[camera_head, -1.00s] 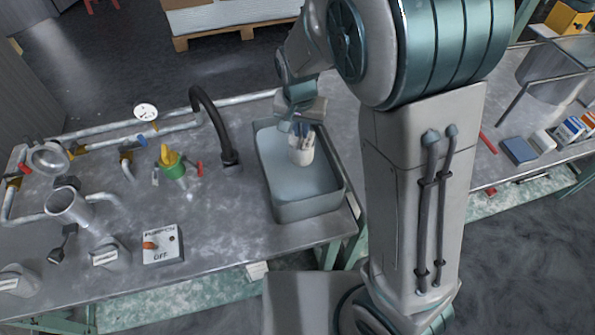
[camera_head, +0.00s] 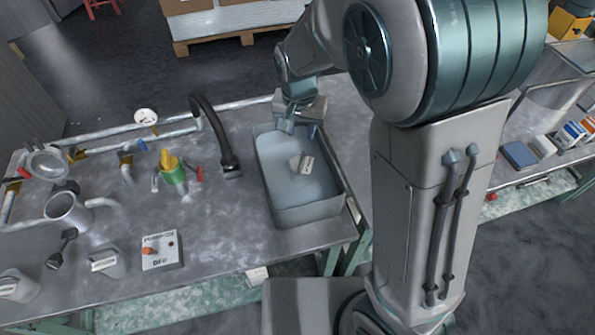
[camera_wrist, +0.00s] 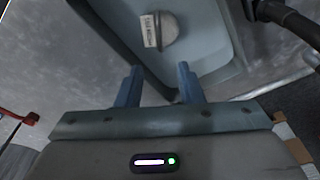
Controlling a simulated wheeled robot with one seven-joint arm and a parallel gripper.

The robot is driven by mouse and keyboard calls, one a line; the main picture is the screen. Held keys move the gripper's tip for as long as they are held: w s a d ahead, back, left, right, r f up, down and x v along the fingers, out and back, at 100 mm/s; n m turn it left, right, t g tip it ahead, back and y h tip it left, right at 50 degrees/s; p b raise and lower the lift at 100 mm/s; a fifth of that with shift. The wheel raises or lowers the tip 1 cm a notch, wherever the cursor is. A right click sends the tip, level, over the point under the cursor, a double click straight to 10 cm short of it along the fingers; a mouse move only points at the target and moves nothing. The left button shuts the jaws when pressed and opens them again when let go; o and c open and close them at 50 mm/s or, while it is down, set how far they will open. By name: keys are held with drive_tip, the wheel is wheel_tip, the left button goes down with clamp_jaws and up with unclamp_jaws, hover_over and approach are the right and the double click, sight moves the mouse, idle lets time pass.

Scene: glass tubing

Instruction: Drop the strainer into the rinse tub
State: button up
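The strainer (camera_head: 296,163), a small pale rounded piece with a white label, lies tipped on its side inside the rinse tub. It also shows in the wrist view (camera_wrist: 168,28), beyond my fingertips and apart from them. My gripper (camera_head: 299,128) is over the far end of the tub. Its two blue fingers are apart with nothing between them, as the wrist view shows (camera_wrist: 159,72).
A dark curved faucet (camera_head: 212,125) stands left of the tub. Small boxes (camera_head: 520,155) lie on the right bench.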

wheel_tip(320, 180, up, 11)
drive_tip(key=s+p, duration=0.1)
drive_tip(key=shift+s+a, duration=0.2)
drive_tip(key=shift+s, duration=0.1)
drive_tip(key=shift+f, duration=0.1)
drive_tip(key=s+d+r+n+p, duration=0.1)
drive_tip(key=s+d+r+p, duration=0.1)
drive_tip(key=s+d, duration=0.2)
drive_tip(key=s+d+r+p, duration=0.2)
drive_tip(key=s+d+p, duration=0.1)
drive_tip(key=s+d, duration=0.2)
drive_tip(key=s+d+r+n+t+p, duration=0.1)
drive_tip(key=s+d+r+p, duration=0.1)
drive_tip(key=s+d, duration=0.3)
drive_tip(key=shift+s+d+n, duration=0.25)
drive_tip(key=shift+s+n, duration=0.05)
drive_tip(key=shift+s, duration=0.8)
